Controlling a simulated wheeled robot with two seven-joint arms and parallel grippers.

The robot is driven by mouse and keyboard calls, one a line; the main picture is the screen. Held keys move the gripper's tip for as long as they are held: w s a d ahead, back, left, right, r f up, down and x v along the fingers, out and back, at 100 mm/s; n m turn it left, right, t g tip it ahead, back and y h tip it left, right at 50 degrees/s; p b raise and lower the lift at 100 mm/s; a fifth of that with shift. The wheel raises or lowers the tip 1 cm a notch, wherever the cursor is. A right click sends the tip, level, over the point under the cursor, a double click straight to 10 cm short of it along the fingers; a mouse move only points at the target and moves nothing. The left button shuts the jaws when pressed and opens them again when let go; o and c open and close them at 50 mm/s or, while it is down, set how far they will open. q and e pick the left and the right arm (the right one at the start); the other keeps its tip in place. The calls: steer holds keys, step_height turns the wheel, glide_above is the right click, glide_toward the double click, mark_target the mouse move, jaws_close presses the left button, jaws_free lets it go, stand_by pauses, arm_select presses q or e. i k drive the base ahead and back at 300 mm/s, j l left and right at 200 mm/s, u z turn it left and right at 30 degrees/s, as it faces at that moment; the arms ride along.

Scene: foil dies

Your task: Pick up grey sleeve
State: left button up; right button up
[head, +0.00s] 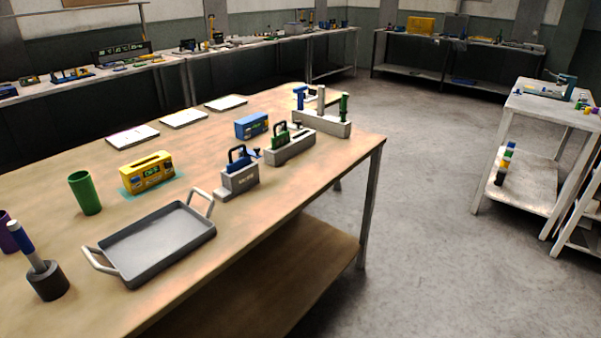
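No loose grey sleeve stands out clearly in the head view. A pale grey upright cylinder (321,101) stands in a grey block (333,126) at the far right of the wooden table (225,228), between a blue upright tool and a green one. I cannot tell whether it is the sleeve. A green sleeve-like cylinder (85,194) stands upright at the table's left, and a purple one (14,234) is cut by the left picture edge. Neither of my grippers is in view.
A grey tray (157,244) with two handles lies near the front edge. A yellow box (146,171), a blue box (251,125) and grey blocks with tools stand behind it. A side table (545,108) at right bears small coloured pieces. The floor between is clear.

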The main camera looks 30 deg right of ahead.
mark_target(235, 183)
steer(key=z, duration=0.5)
steer(key=i+l+u, duration=0.1)
steer(key=i+l, duration=1.1)
steer(key=l, duration=0.15)
steer(key=u, duration=1.35)
